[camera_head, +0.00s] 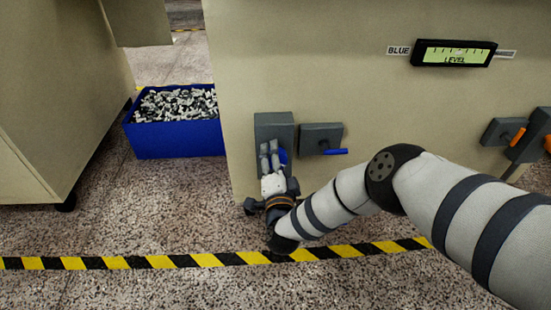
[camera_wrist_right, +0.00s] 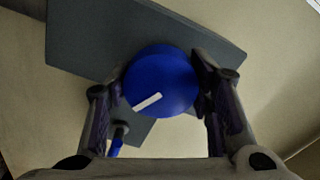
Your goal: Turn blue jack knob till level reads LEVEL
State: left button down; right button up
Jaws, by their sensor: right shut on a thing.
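The blue jack knob (camera_wrist_right: 165,80) fills the middle of the right wrist view and carries a white index mark. It sits on a dark grey block (camera_wrist_right: 85,45). My right gripper (camera_wrist_right: 162,88) is shut on the knob, one finger on each side. In the head view the knob (camera_head: 283,156) is mostly hidden behind my right gripper (camera_head: 270,160). My left gripper is not in view.
A grey bracket with a blue lever (camera_head: 322,152) is just right of the knob's block. Orange-handled fittings (camera_head: 520,136) are at the far right. A blue bin of metal parts (camera_head: 176,140) stands on the floor at left. Yellow-black tape (camera_head: 140,262) crosses the floor.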

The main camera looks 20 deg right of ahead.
jog(key=shift+a, duration=0.2)
dwell(0.3)
jog(key=o, duration=1.2)
jog(key=v, duration=1.2)
jog(key=shift+r, duration=0.1)
